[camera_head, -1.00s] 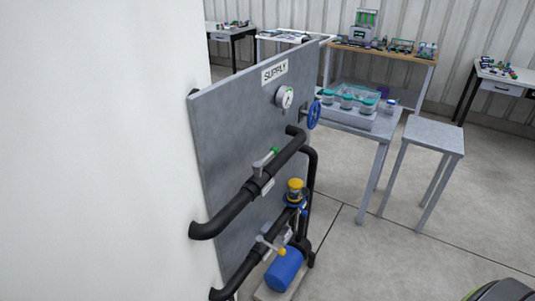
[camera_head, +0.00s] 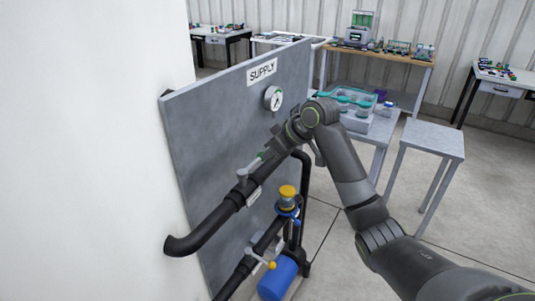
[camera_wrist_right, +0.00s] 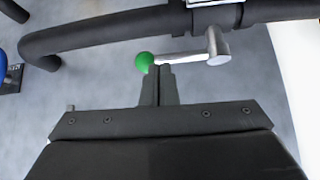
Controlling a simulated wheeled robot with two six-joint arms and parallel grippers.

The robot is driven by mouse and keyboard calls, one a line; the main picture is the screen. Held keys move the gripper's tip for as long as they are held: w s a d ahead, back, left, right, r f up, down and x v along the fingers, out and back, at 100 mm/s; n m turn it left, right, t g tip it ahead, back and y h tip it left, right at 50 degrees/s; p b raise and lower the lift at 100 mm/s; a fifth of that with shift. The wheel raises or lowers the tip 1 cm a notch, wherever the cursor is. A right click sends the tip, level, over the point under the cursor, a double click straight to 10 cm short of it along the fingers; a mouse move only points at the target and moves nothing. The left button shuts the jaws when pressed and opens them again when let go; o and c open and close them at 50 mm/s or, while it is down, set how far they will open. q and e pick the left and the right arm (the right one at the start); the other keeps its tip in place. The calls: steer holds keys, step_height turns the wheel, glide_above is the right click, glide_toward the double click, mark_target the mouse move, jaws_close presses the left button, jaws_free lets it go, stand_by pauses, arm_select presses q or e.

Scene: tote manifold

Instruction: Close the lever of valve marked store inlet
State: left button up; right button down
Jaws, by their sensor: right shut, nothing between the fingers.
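The upper black pipe (camera_head: 215,222) carries a valve with a grey lever (camera_head: 250,168) that lies roughly along the pipe. In the right wrist view the lever (camera_wrist_right: 185,57) ends in a green knob (camera_wrist_right: 144,61). My right gripper (camera_wrist_right: 160,70) is shut and empty, its fingertips right beside the knob; I cannot tell if they touch it. The lower pipe has a second valve lever with a yellow knob (camera_head: 272,265). The white tags at the valves are not readable, so I cannot tell which is store inlet. My left gripper is out of view.
The grey panel (camera_head: 200,125) bears a SUPPLY sign (camera_head: 262,72) and a round gauge (camera_head: 273,98). A blue pump (camera_head: 278,279) sits low. A white wall (camera_head: 85,150) stands at left. A grey stool (camera_head: 433,138) and tables stand beyond; open floor lies at right.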

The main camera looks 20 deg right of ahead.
mark_target(252, 165)
step_height(252, 165, up, 6)
steer(key=w+a, duration=0.1)
steer(key=a, duration=0.1)
steer(key=shift+n, duration=0.4)
steer(key=p+x, duration=0.2)
steer(key=x, duration=0.8)
steer(key=shift+w+r+p, duration=0.1)
steer(key=shift+w+p, duration=0.1)
steer(key=shift+p, duration=0.2)
steer(key=s+d, duration=0.1)
steer(key=s+d+p, duration=0.1)
steer(key=s+d, duration=0.1)
steer(key=shift+s+f+p, duration=0.15)
steer(key=shift+f+p, duration=0.1)
steer(key=shift+p, duration=0.15)
steer(key=shift+a+f, duration=0.1)
steer(key=shift+m, duration=0.3)
